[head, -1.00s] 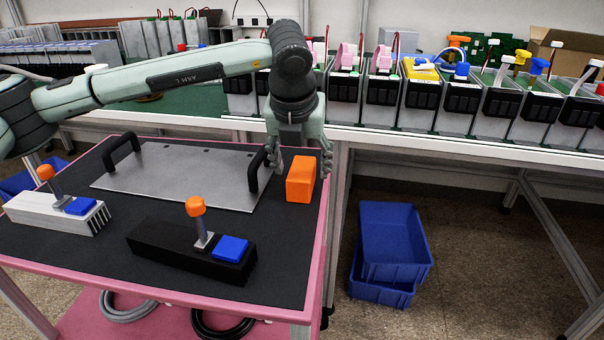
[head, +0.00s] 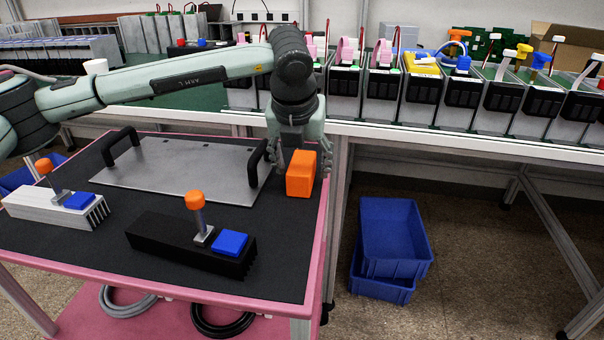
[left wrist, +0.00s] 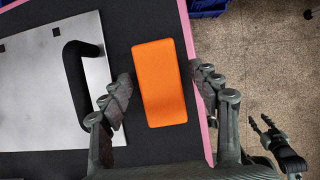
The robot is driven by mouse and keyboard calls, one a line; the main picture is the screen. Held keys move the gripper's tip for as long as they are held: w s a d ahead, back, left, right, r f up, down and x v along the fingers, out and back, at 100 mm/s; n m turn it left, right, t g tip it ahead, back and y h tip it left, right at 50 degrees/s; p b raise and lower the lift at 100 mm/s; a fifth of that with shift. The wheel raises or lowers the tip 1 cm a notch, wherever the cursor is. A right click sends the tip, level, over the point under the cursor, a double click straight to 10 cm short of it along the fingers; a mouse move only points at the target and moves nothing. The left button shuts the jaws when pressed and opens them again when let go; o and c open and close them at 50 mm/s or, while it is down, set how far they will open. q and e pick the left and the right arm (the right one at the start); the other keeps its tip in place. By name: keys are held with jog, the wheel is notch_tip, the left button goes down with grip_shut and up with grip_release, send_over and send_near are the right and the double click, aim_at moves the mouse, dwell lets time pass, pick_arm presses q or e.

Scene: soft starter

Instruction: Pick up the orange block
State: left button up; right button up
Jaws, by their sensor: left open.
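The orange block (head: 301,174) stands on the dark top of the pink-edged cart, near its right edge. In the left wrist view the orange block (left wrist: 159,83) lies between the two fingers of my left gripper (left wrist: 163,86). The fingers are apart, one on each side, with a visible gap on both sides. In the head view my left gripper (head: 302,163) points down at the block, its fingers beside it. A second dark gripper (left wrist: 264,124), seemingly my right one, shows low at the right of the left wrist view, over the floor.
A metal plate (head: 190,170) with two black handles lies left of the block; one handle (left wrist: 80,82) is close to the left finger. Black (head: 165,238) and white (head: 40,207) lever units stand nearer. Blue crates (head: 393,240) are on the floor. A bench with several devices stands behind.

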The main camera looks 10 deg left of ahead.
pick_arm(q)
jog(key=shift+f+b, duration=0.2)
jog(key=shift+b, duration=0.1)
jog(key=shift+c, duration=0.5)
jog(key=c, duration=1.2)
